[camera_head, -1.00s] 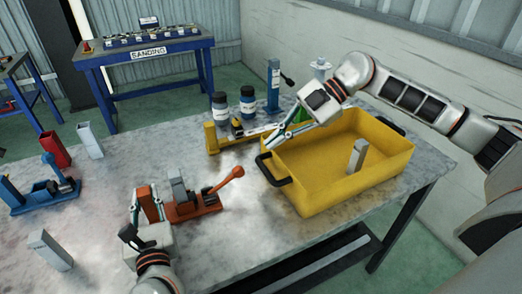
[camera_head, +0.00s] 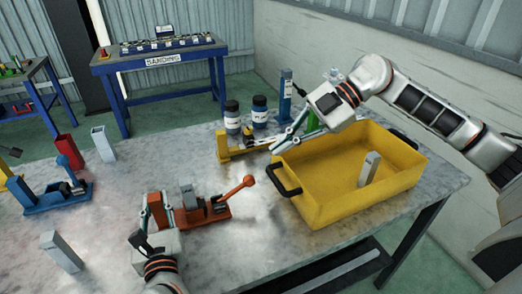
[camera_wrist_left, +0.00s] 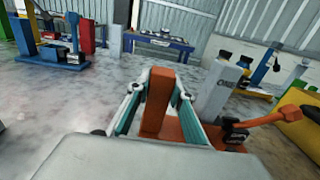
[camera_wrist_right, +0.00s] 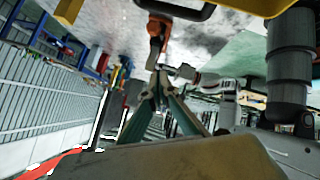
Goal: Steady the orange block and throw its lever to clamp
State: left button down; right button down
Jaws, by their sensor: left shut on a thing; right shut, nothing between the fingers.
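The orange block (camera_head: 205,212) sits on the grey table, a clamp fixture with a grey metal piece (camera_head: 188,196) standing in it. My right gripper (camera_head: 276,148) is shut and empty, raised near the yellow bin's left corner, to the right of and apart from the knob. In the right wrist view its fingertips (camera_wrist_right: 161,80) meet.
The yellow bin (camera_head: 345,205) stands to the right, with a grey piece (camera_head: 370,168) inside. A yellow fixture (camera_head: 232,152) and two bottles stand behind the block. A blue fixture (camera_head: 50,198) and a loose grey piece (camera_head: 61,252) are at left. Table front is clear.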

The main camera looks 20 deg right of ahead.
send_over(253, 181)
jog(key=s+a, duration=0.1)
jog(key=s, duration=0.1)
notch_tip(253, 181, down, 6)
jog(key=w+f, duration=0.1)
jog(key=d+f, duration=0.1)
jog(key=f, duration=0.1)
jog(key=shift+w+d, duration=0.15)
jog(key=shift+w, duration=0.2)
jog(key=shift+d+f+y, duration=0.7)
jog(key=shift+d+f, duration=0.2)
jog(key=shift+f, duration=0.3)
jog(key=shift+r, duration=0.15)
